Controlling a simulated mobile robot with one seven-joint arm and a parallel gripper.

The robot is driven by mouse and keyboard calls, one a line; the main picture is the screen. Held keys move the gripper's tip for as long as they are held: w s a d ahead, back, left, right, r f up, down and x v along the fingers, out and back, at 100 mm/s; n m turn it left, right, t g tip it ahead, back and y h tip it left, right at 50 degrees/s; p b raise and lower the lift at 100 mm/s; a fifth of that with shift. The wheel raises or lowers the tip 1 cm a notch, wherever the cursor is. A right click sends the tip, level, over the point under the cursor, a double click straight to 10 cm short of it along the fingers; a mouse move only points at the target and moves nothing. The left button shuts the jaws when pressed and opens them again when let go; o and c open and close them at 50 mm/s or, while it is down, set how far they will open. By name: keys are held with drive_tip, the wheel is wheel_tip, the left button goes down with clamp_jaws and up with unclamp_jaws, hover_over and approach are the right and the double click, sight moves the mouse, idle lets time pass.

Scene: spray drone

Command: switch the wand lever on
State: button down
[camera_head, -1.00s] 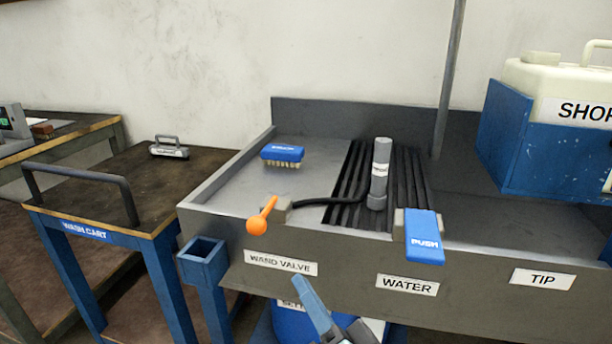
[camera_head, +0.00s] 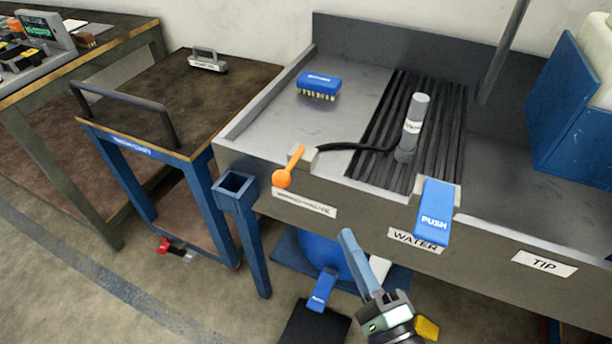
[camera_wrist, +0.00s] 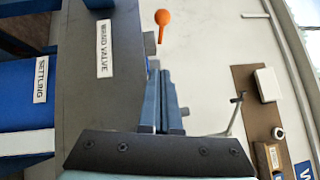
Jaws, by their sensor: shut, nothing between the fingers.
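The wand lever is an orange lever with a round knob (camera_head: 282,178) on the sink's front edge, above the wand valve label (camera_head: 305,203). Its knob hangs over the front edge, toward me. A black hose runs from its grey block to the grey wand (camera_head: 411,130), which stands on the ribbed drain. My gripper (camera_head: 347,236) is below and right of the lever, in front of the sink, apart from it. In the wrist view, the orange knob (camera_wrist: 163,17) shows beyond the shut, empty fingers (camera_wrist: 163,75), near the wand valve label (camera_wrist: 103,48).
A blue PUSH pedal (camera_head: 434,212) sits on the sink edge to the right. A blue square holder (camera_head: 236,186) stands left of the lever. A blue brush (camera_head: 319,85) lies on the sink. The wash cart (camera_head: 190,110) is at left.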

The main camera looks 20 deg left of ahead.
approach(291, 166)
drive_tip(key=w+a, duration=0.2)
drive_tip(key=w, duration=0.3)
drive_tip(key=shift+w+a+r+p, duration=0.1)
drive_tip(key=shift+a+r+p, duration=0.1)
drive_tip(key=shift+a+p, duration=0.45)
drive_tip(key=shift+a+h, duration=0.3)
